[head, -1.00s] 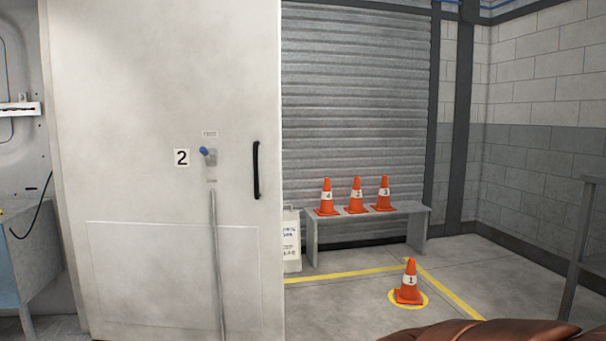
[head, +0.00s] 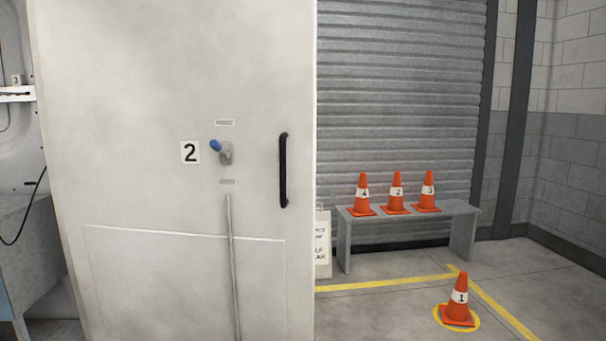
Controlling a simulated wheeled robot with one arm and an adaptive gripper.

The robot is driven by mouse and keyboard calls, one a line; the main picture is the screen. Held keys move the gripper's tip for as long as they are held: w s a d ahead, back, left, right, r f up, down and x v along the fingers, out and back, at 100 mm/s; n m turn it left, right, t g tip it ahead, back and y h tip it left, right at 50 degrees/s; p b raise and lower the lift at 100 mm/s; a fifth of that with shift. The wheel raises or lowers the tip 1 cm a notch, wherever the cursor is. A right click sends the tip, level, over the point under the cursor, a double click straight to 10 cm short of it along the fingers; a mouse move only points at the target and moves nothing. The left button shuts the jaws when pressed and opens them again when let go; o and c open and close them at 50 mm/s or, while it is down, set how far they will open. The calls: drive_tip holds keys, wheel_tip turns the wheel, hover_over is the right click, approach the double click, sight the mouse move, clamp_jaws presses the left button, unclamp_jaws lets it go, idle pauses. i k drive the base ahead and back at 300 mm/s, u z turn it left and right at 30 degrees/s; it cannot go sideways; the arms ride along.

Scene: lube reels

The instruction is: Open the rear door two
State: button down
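The rear door two (head: 130,90) is a large pale grey panel filling the left half of the head view. It bears a white label with a black 2 (head: 190,152). Right of the label is a small latch with a blue knob (head: 216,146). A black vertical handle (head: 283,170) sits near the door's right edge. A thin vertical rod (head: 232,265) runs down the door below the latch. I cannot tell from this view whether the latch is released. My gripper is not in view.
Right of the door, a grey bench (head: 410,212) holds three orange cones before a closed roller shutter (head: 400,90). Cone 1 (head: 459,300) stands on a yellow floor circle. A white sign (head: 322,245) stands beside the door edge. Open floor lies at right.

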sight(172, 237)
drive_tip(key=u, duration=0.7)
drive_tip(key=i, duration=0.9)
drive_tip(key=u, duration=0.9)
